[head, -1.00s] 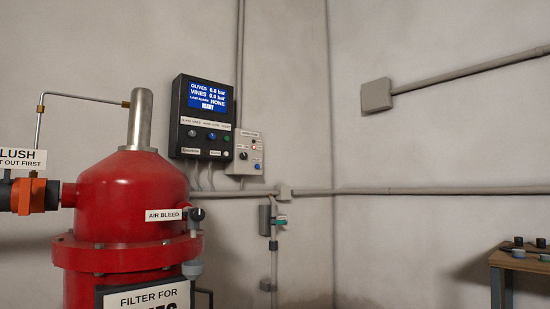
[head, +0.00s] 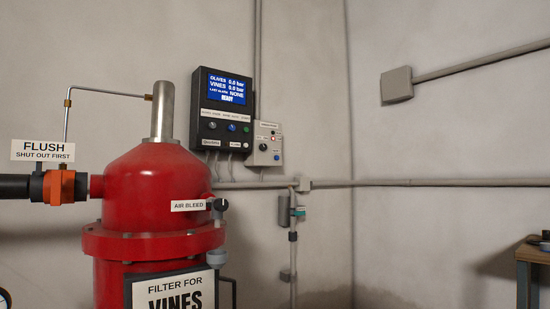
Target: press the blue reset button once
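A small blue round button (head: 277,157) shows at the lower right of a small grey control box (head: 255,158) on the back wall. The box also carries a black knob (head: 263,146) and a small red light. Its label is too small to read. A black controller (head: 199,95) with a lit blue screen (head: 227,88) hangs just left of the box and has a blue control (head: 231,127) of its own among other controls. Neither gripper shows in the head view.
A large red filter tank (head: 150,195) stands at the left, in front of the wall, with a FLUSH sign (head: 42,150) beside it. Pipes (head: 430,182) run along the wall. A wooden bench (head: 530,252) shows at the right edge. The wall right of the box is mostly clear.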

